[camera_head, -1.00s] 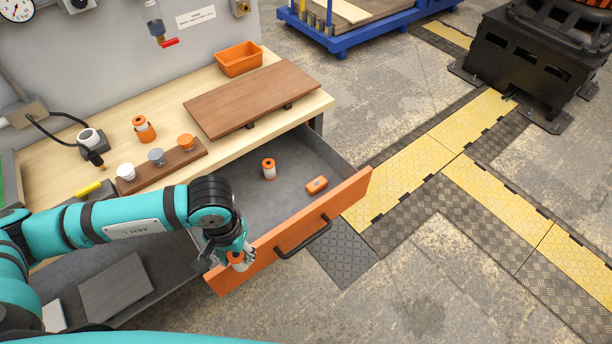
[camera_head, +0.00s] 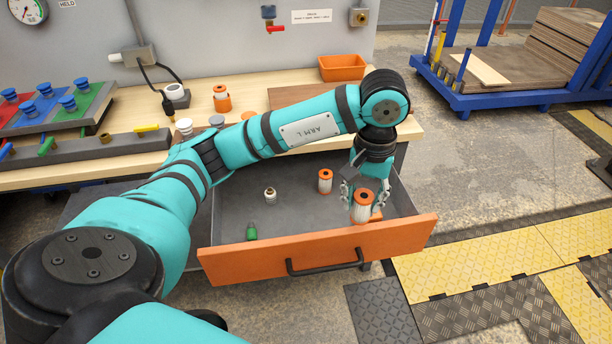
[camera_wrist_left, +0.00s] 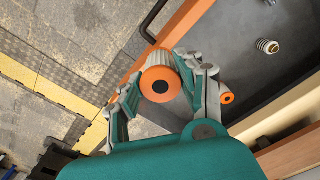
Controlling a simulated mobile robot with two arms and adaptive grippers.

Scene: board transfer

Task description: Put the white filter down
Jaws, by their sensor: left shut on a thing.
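My left gripper (camera_head: 363,198) is shut on a white filter with orange ends (camera_head: 362,208). The filter is upright over the right part of the open drawer (camera_head: 290,256), close behind its orange front. Whether its lower end touches anything is unclear. In the left wrist view, the filter's orange end (camera_wrist_left: 160,86) shows between the fingers of my left gripper (camera_wrist_left: 152,84), near the orange drawer front (camera_wrist_left: 190,22). A similar orange and white filter (camera_head: 325,181) stands in the drawer, left of the held one. My right gripper is not in view.
The drawer also holds a small whitish fitting (camera_head: 270,194) and a green item (camera_head: 252,232). An orange piece (camera_head: 376,215) is partly hidden behind the held filter. An orange bin (camera_head: 342,67) and another orange-and-white canister (camera_head: 221,99) stand on the bench. The drawer's middle has free floor.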

